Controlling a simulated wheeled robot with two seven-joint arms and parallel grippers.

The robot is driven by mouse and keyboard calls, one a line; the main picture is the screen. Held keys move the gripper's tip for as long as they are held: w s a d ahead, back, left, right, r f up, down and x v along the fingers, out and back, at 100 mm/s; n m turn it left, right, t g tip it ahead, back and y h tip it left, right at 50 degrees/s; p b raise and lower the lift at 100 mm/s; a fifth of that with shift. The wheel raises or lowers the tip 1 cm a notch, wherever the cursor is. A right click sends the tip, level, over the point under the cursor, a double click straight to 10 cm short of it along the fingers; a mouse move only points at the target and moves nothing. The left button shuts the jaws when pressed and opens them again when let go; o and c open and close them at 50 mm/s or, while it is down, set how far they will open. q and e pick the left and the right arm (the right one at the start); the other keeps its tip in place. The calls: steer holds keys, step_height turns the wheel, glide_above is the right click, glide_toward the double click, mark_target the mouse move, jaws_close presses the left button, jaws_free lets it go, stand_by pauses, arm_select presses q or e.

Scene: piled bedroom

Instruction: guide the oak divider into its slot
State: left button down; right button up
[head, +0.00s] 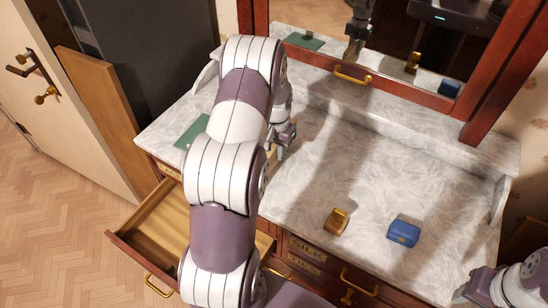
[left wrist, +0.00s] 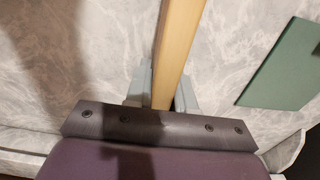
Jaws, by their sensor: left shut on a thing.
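The oak divider (left wrist: 178,50) is a long, pale wooden strip in the left wrist view, running from between my left gripper's fingers to the top edge. My left gripper (left wrist: 162,92) is shut on it, above the marble top. In the head view the left gripper (head: 285,138) is over the left part of the dresser top, and my arm hides most of the divider. An open wooden drawer (head: 150,222) juts out at the lower left, partly covered by my arm. I cannot make out a slot in it. Part of my right arm shows at the lower right; its jaws are unclear.
The marble dresser top (head: 390,170) holds a small brass-coloured object (head: 336,221) and a blue box (head: 404,233). A green flat piece (head: 192,131) lies at its left. A framed mirror (head: 400,45) stands behind. The middle of the top is clear.

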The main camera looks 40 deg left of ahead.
arm_select(q)
steer(key=shift+r+p, duration=2.15)
steer(key=shift+r, duration=0.85)
steer(key=shift+r, duration=0.15)
steer(key=s+a+p, duration=0.1)
steer(key=s+a, duration=0.3)
steer(key=s, duration=0.6)
steer(key=s+a+p, duration=0.2)
steer(key=s+a, duration=0.3)
steer(key=s, duration=0.6)
steer(key=s+a+p, duration=0.1)
steer(key=s+a, duration=0.3)
steer(key=s, duration=0.6)
step_height(320, 180, down, 27)
steer(key=b, duration=1.9)
steer(key=shift+s+a+f+b, duration=0.25)
steer(key=shift+s+b, duration=0.1)
steer(key=shift+s, duration=0.1)
steer(key=shift+f, duration=0.15)
steer(key=shift+f, duration=0.55)
steer(key=shift+f, duration=0.1)
